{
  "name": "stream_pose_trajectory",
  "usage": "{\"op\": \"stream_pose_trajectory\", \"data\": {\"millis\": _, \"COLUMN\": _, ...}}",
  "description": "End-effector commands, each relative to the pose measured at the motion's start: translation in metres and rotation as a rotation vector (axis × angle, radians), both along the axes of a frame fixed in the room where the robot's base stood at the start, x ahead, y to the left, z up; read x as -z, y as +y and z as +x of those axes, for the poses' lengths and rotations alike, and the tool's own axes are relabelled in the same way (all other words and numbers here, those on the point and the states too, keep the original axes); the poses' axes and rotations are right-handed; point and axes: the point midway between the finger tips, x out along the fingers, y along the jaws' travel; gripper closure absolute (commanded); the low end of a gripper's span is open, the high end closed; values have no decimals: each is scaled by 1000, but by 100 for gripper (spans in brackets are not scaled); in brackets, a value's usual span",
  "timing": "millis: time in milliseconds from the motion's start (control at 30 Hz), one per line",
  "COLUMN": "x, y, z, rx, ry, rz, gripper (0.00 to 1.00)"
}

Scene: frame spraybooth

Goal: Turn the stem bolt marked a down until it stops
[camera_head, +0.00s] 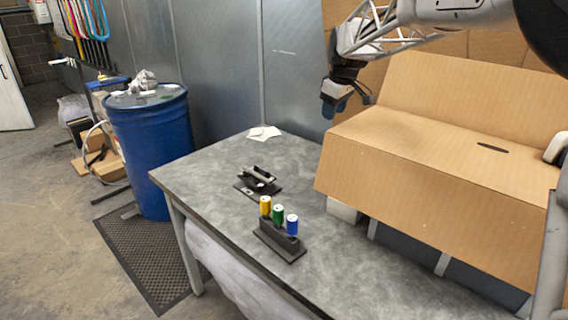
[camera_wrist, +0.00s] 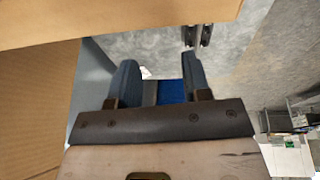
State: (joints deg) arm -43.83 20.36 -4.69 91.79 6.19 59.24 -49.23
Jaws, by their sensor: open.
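A black stand (camera_head: 278,240) on the grey table holds three upright capped cylinders: yellow (camera_head: 265,206), green (camera_head: 278,215) and blue (camera_head: 292,224). Behind it is a low black fixture (camera_head: 258,184) with a bar and a small pale round part. Any letter marks are too small to read, so I cannot tell which part is the bolt marked a. My gripper (camera_head: 337,104) is high above the far side of the table, apart from both fixtures. In the wrist view my gripper (camera_wrist: 159,62) is open, with nothing held between its blue fingers. A dark fixture (camera_wrist: 204,33) shows beyond the right finger.
A large cardboard box (camera_head: 430,150) stands on the right of the table, close to my gripper. White papers (camera_head: 264,132) lie at the table's back edge. A blue drum (camera_head: 152,140) stands on the floor to the left. The table's left part (camera_head: 205,180) is clear.

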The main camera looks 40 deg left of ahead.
Motion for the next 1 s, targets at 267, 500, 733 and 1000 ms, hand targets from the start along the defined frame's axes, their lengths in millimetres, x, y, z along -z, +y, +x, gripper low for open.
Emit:
{"op": "stream_pose_trajectory", "data": {"millis": 267, "x": 38, "y": 99, "z": -15, "rx": -177, "ry": -2, "rz": -36, "gripper": 56}}
{"op": "stream_pose_trajectory", "data": {"millis": 500, "x": 87, "y": 174, "z": -36, "rx": -330, "ry": 5, "rz": -96, "gripper": 56}}
{"op": "stream_pose_trajectory", "data": {"millis": 733, "x": 144, "y": 238, "z": -64, "rx": -472, "ry": 18, "rz": -172, "gripper": 56}}
{"op": "stream_pose_trajectory", "data": {"millis": 1000, "x": 194, "y": 287, "z": -91, "rx": -590, "ry": 27, "rz": -239, "gripper": 56}}
